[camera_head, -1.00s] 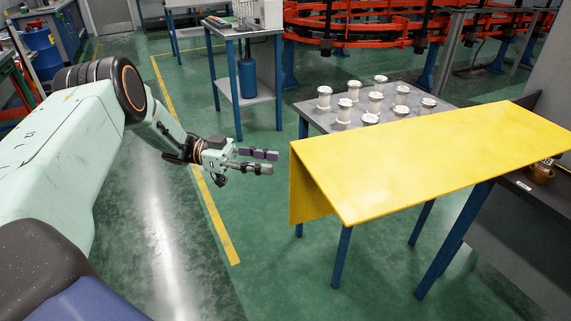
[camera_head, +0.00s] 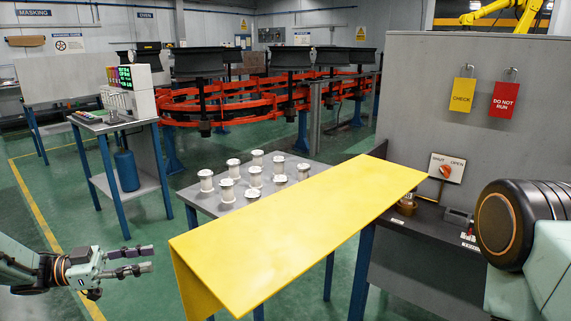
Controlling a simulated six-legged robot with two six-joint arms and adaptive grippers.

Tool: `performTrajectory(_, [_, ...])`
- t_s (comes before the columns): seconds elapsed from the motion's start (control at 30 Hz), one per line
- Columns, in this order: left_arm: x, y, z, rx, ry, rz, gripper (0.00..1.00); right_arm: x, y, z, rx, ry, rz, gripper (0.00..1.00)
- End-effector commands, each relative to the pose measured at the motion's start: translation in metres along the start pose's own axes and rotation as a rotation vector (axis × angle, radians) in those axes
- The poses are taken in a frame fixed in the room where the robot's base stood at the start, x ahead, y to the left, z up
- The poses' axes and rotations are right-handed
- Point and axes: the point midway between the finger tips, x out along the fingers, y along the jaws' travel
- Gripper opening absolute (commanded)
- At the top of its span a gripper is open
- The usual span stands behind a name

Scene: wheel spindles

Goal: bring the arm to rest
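My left gripper (camera_head: 146,259) is at the lower left, its arm coming in from the left edge. Its two dark fingers point right and stand apart with nothing between them. It is over the floor, left of the yellow panel (camera_head: 290,225) and apart from it. My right arm shows only as a dark round joint and pale link at the right edge; its gripper is out of the picture. Several pale wheel spindles (camera_head: 227,189) stand upright on the grey table (camera_head: 190,193) behind the panel.
A small table with a grey instrument (camera_head: 138,90) and a blue cylinder (camera_head: 126,170) stands at left. A grey wall at right carries a yellow CHECK tag (camera_head: 462,95), a red tag (camera_head: 505,99) and a switch plate (camera_head: 447,168). Orange curved rails lie behind. Floor at lower left is clear.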

Motion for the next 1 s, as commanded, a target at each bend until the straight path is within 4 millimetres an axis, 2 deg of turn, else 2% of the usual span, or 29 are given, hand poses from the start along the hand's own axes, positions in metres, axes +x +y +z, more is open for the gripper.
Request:
performTrajectory(0.1, [0.012,-0.019,0.02,-0.021,0.007,-0.22,0.35,0.0,0.0,0.0,0.0,0.0,0.0,0.4])
performTrajectory(0.23, [0.03,-0.028,0.051,-0.107,-0.031,-0.435,0.35,0.0,0.0,0.0,0.0,0.0,0.0,0.4])
performTrajectory(0.37, [0.045,-0.017,0.091,-0.241,-0.121,-0.61,0.35,0.0,0.0,0.0,0.0,0.0,0.0,0.4])
performTrajectory(0.47, [0.054,0.009,0.127,-0.366,-0.229,-0.718,0.35,0.0,0.0,0.0,0.0,0.0,0.0,0.4])
performTrajectory(0.57, [0.059,0.049,0.163,-0.503,-0.369,-0.801,0.35,0.0,0.0,0.0,0.0,0.0,0.0,0.4])
performTrajectory(0.63, [0.059,0.087,0.186,-0.602,-0.483,-0.844,0.35,0.0,0.0,0.0,0.0,0.0,0.0,0.4])
performTrajectory(0.73, [0.053,0.147,0.209,-0.734,-0.656,-0.886,0.35,0.0,0.0,0.0,0.0,0.0,0.0,0.4])
performTrajectory(0.87, [0.038,0.23,0.223,-0.881,-0.881,-0.91,0.35,0.0,0.0,0.0,0.0,0.0,0.0,0.4])
performTrajectory(1.0, [0.014,0.317,0.218,-1.005,-1.118,-0.918,0.35,0.0,0.0,0.0,0.0,0.0,0.0,0.4])
